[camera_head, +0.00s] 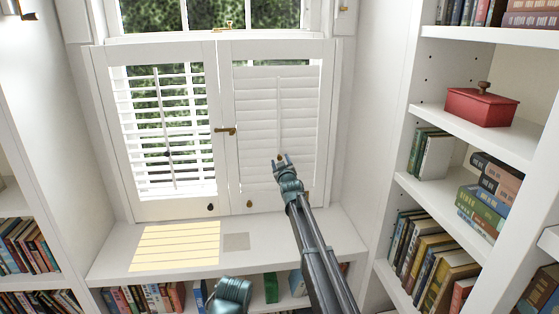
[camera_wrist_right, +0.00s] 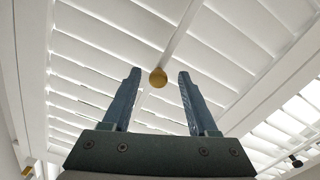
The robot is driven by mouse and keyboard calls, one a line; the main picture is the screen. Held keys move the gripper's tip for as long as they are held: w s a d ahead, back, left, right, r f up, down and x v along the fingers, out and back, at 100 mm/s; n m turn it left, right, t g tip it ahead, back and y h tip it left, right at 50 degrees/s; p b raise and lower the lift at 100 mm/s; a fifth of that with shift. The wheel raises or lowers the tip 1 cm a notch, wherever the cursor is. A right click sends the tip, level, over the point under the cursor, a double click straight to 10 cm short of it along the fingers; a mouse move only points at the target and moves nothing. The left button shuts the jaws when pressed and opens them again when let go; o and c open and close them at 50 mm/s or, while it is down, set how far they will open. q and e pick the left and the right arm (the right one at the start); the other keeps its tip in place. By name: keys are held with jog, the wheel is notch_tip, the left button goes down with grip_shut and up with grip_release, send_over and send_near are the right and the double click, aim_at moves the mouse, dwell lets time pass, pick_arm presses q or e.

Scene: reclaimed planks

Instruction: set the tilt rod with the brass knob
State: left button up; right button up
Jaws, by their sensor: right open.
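The right shutter panel (camera_head: 300,92) has a thin white tilt rod (camera_head: 280,118) down its middle, and its slats look nearly closed. In the right wrist view, the brass knob (camera_wrist_right: 158,78) sits on the tilt rod (camera_wrist_right: 180,28). My right gripper (camera_head: 280,160) is open at the lower part of this rod. The knob shows between its two fingertips (camera_wrist_right: 159,74); I cannot tell whether either finger touches it.
The left shutter (camera_head: 140,95) has open slats and a dark knob (camera_head: 167,153) on its rod. A brass latch (camera_head: 226,130) sits where the panels meet. Below is the window seat (camera_head: 290,240), with sunlight on its left part. Bookshelves (camera_head: 405,180) stand close on the right.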

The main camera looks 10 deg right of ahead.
jog(key=s, duration=1)
jog(key=shift+s+d, duration=0.15)
jog(key=shift+s, duration=0.25)
jog(key=s+a+f+g+p, duration=0.2)
jog(key=s+a+f+g, duration=0.15)
jog(key=s, duration=0.35)
jog(key=s+a+f+g+p, duration=0.2)
jog(key=s+a+f+g, duration=0.15)
jog(key=s, duration=0.25)
jog(key=s+f+g+p, duration=0.1)
jog(key=s+f+g, duration=0.1)
jog(key=s, duration=1)
jog(key=s+f+g+h+p, duration=0.1)
jog(key=s+g, duration=0.4)
jog(key=s, duration=0.7)
jog(key=s+f+m+g+h+p, duration=0.1)
jog(key=s+f+g+p, duration=0.1)
jog(key=s, duration=1.1)
jog(key=shift+a+f+g+p, duration=0.4)
jog(key=shift+g+p, duration=0.2)
jog(key=shift+g, duration=0.6)
jog(key=shift+w, duration=0.1)
